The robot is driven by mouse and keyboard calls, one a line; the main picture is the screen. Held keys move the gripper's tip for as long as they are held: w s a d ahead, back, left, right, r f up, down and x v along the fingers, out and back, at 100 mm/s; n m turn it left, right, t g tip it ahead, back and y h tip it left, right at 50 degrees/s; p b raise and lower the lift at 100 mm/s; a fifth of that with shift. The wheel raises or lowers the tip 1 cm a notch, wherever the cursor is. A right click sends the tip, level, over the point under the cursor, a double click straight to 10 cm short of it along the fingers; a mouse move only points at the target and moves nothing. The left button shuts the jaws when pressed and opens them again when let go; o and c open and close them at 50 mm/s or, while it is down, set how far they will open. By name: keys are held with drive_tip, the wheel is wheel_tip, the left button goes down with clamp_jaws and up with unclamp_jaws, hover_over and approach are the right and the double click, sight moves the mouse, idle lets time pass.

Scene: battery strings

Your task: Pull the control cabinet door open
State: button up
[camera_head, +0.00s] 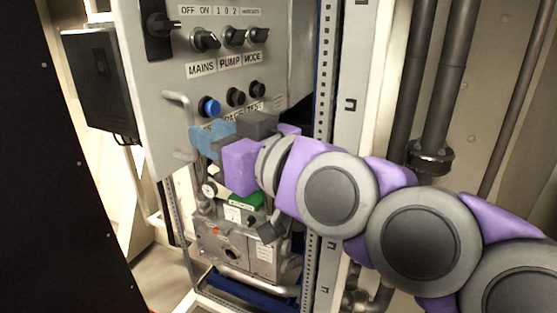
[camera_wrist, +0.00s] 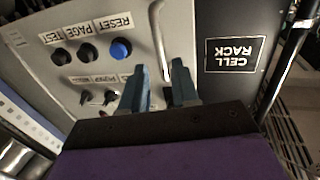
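The control cabinet door (camera_head: 220,65) is a light grey panel with switches, labels and buttons. Its pale bar handle (camera_head: 170,130) is near the door's left edge. In the wrist view the handle (camera_wrist: 156,30) runs down toward the space between my fingertips. My gripper (camera_head: 200,138) has blue fingers and is just right of the handle's lower part in the head view. In the wrist view my gripper (camera_wrist: 163,78) has its fingers apart, with a gap between them. I cannot tell whether the fingers touch the handle. My gripper and wrist hide the door's lower part.
A blue button (camera_head: 209,106) and black knobs (camera_head: 205,39) stick out from the door close to my gripper. A black box (camera_head: 100,80) is left of the door. Grey machinery (camera_head: 240,250) stands below it. Vertical pipes (camera_head: 440,90) are at right.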

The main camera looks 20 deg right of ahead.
drive_tip(key=b+v, duration=0.2)
drive_tip(key=v, duration=0.9)
drive_tip(key=shift+s+d+b, duration=0.15)
drive_tip(key=shift+s+b, duration=0.15)
drive_tip(key=shift+s, duration=0.05)
drive_tip(key=w+a+f+m+g+h, duration=0.15)
drive_tip(key=f+g, duration=0.35)
drive_tip(key=f, duration=0.7)
drive_tip(key=a+f+g+h, duration=0.2)
drive_tip(key=a+f+g, duration=0.15)
drive_tip(key=f, duration=0.85)
drive_tip(key=s+d+f+m+g+h, duration=0.1)
drive_tip(key=s+d+f+g+h, duration=0.1)
drive_tip(key=s+f+g, duration=0.2)
drive_tip(key=s+d+f+m+g+h, duration=0.2)
drive_tip(key=s+f+g, duration=0.3)
drive_tip(key=s+f, duration=0.3)
wheel_tip(320, 180, down, 4)
drive_tip(key=shift+d+f, duration=0.1)
drive_tip(key=shift+d, duration=0.55)
drive_tip(key=shift+d+m+g, duration=0.15)
drive_tip(key=shift+m+g, duration=0.1)
